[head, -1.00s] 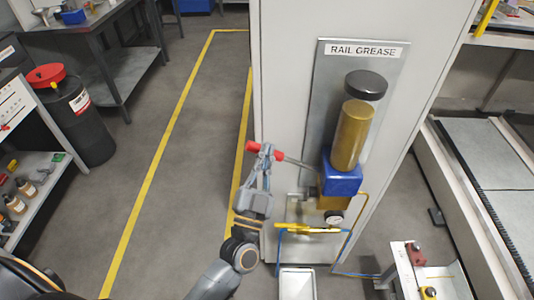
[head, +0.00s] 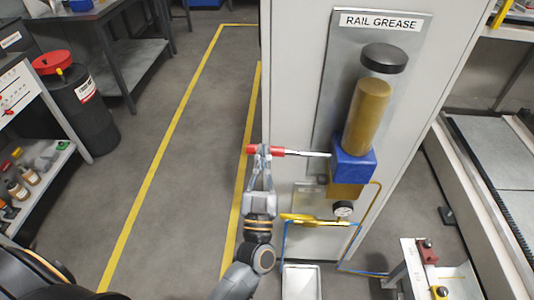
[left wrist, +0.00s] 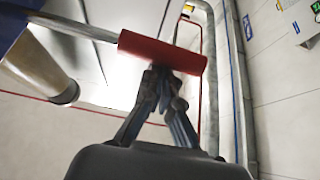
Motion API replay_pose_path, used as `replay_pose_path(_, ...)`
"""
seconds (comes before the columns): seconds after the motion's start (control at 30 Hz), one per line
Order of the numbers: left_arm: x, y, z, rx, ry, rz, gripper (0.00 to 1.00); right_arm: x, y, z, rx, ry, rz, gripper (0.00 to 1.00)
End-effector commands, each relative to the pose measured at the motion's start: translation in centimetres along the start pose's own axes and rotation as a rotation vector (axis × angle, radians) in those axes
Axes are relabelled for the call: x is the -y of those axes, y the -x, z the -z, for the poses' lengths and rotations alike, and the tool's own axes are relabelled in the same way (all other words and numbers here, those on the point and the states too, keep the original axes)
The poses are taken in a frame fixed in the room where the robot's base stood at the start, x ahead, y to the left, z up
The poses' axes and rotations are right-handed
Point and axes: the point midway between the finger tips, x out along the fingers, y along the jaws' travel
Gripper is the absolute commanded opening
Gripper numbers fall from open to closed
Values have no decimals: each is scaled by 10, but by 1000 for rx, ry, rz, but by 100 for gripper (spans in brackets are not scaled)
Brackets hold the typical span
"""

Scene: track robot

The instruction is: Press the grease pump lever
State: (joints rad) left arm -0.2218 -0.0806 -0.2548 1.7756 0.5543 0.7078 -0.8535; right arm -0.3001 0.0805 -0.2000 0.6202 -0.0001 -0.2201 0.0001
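The grease pump lever is a thin metal rod (head: 308,153) with a red handle (head: 278,152). It reaches left from the blue pump block (head: 354,163) and lies about level in the head view. My left gripper (head: 262,151) is at the red handle, and its fingertips cover the handle's middle. In the left wrist view, the fingertips (left wrist: 162,76) come together against the lower edge of the red handle (left wrist: 150,48). The gripper looks shut; I cannot see the fingers wrapped around the handle. My right gripper is not in view.
A yellow-brown grease cylinder (head: 366,115) with a black cap stands above the block. A gauge (head: 343,209), a yellow bar (head: 315,220) and hoses sit below. A grey tray (head: 300,283) is on the floor. Clear floor (head: 190,140) lies left of the cabinet.

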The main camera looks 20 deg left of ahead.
Motion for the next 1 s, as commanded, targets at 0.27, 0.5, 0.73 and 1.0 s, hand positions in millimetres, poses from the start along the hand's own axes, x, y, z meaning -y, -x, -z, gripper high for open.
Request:
replay_pose_path(0.27, -1, 17, -29, 8, 42, 23, 0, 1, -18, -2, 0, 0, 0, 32)
replay_pose_path(0.5, -2, 23, -40, 10, 40, 22, 0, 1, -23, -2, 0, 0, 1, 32)
replay_pose_path(0.73, -3, 26, -44, 13, 41, 21, 0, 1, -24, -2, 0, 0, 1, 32)
replay_pose_path(1.0, -3, 26, -45, 17, 40, 19, 0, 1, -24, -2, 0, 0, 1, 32)
